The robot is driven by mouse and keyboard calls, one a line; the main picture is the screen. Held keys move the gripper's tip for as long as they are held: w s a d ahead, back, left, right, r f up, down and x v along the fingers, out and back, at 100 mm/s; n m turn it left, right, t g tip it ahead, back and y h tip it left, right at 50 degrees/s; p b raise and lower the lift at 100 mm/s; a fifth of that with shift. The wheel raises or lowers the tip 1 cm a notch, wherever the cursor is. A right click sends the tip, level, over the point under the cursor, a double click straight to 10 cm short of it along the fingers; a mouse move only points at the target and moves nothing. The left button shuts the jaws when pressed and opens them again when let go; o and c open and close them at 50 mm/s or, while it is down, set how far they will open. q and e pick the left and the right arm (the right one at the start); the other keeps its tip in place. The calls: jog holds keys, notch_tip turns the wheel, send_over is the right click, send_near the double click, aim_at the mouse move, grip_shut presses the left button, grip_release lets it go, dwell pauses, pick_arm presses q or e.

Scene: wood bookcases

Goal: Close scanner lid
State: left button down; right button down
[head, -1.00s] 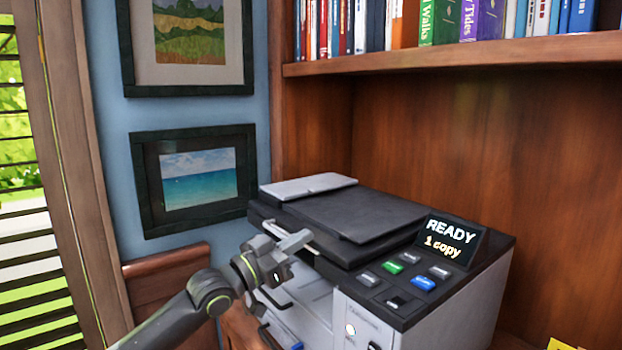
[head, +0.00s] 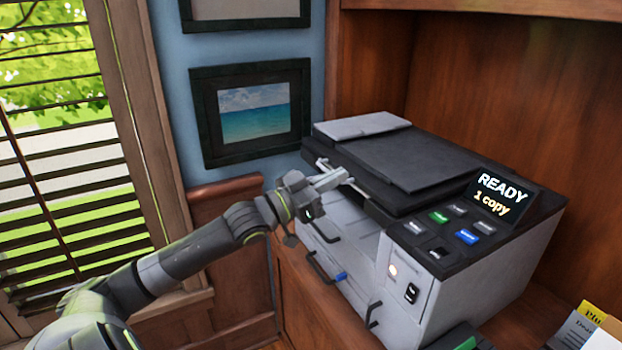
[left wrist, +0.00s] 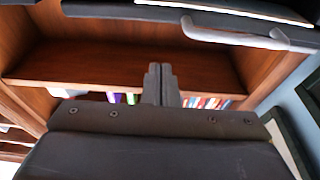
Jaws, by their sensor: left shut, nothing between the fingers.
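The scanner lid (head: 400,160) is the dark flat top of the grey and black printer-scanner (head: 450,250). It lies down flat, or nearly so; I cannot tell whether a thin gap is left. A thin silver handle (head: 362,190) runs along its front edge. My left gripper (head: 334,180) is shut and empty, just in front of this edge; I cannot tell whether it touches. In the left wrist view, the shut fingers (left wrist: 160,84) show, with the silver handle (left wrist: 240,36) along a dark edge above. My right gripper is not in view.
The scanner stands on a wooden bookcase shelf (head: 545,325) with a wooden back panel behind it. Its display (head: 502,195) reads READY, 1 copy. Papers (head: 590,325) lie at the lower right. A blinds-covered window (head: 65,150) and framed pictures are at the left.

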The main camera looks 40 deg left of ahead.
pick_arm(q)
jog(key=p+v, duration=0.4)
jog(key=v, duration=0.1)
jog(key=shift+s+f, duration=0.2)
